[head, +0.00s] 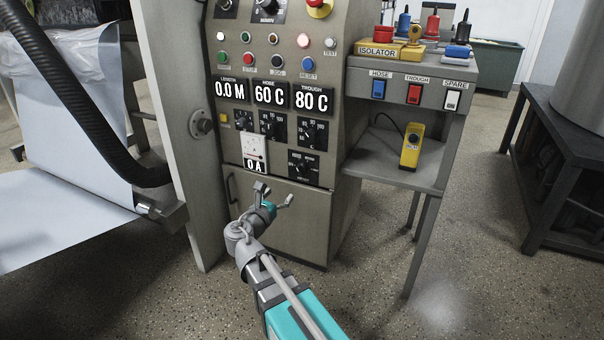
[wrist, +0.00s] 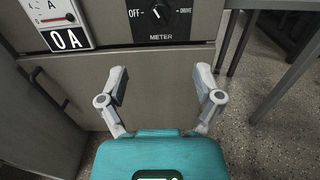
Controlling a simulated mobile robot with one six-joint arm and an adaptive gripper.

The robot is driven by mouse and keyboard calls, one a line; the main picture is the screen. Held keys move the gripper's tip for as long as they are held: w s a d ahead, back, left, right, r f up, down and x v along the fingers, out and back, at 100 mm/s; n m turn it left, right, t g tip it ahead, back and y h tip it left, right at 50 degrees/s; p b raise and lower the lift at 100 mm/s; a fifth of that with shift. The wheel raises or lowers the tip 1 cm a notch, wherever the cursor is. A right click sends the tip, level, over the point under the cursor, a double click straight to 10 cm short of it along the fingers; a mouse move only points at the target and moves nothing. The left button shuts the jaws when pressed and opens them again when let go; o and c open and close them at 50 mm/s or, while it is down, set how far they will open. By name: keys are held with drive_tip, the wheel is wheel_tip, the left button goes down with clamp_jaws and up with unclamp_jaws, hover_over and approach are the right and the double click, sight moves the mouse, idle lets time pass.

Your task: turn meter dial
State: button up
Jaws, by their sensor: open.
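The meter dial (head: 306,165) is a black rotary knob on a black plate, low on the right of the grey control panel. It also shows at the top of the wrist view (wrist: 161,12), with OFF on its left, DRIVE on its right and METER below. Its pointer leans toward the upper left, nearer the OFF side. My gripper (head: 276,193) is open and empty in front of the cabinet door, below the dial and apart from it. In the wrist view its two fingers (wrist: 159,83) stand spread, with the dial above and beyond them.
An ammeter (head: 254,150) reading 0 A sits left of the dial, and more black dials (head: 313,132) are above it. A side shelf (head: 390,165) with a yellow device (head: 412,147) stands to the right. Paper (head: 60,215) and a black hose (head: 80,100) are on the left.

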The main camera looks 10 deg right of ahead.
sight(300, 173)
drive_tip(key=shift+w, duration=0.1)
drive_tip(key=x, duration=1.3)
drive_tip(key=shift+w+d, duration=0.25)
drive_tip(key=shift+d, duration=0.05)
drive_tip(key=c, duration=1.1)
drive_tip(key=shift+d, duration=0.35)
drive_tip(key=shift+c, duration=0.3)
drive_tip(key=shift+a, duration=0.25)
drive_tip(key=shift+s+a+m, duration=0.1)
drive_tip(key=shift+s+m, duration=0.05)
drive_tip(key=shift+m, duration=0.15)
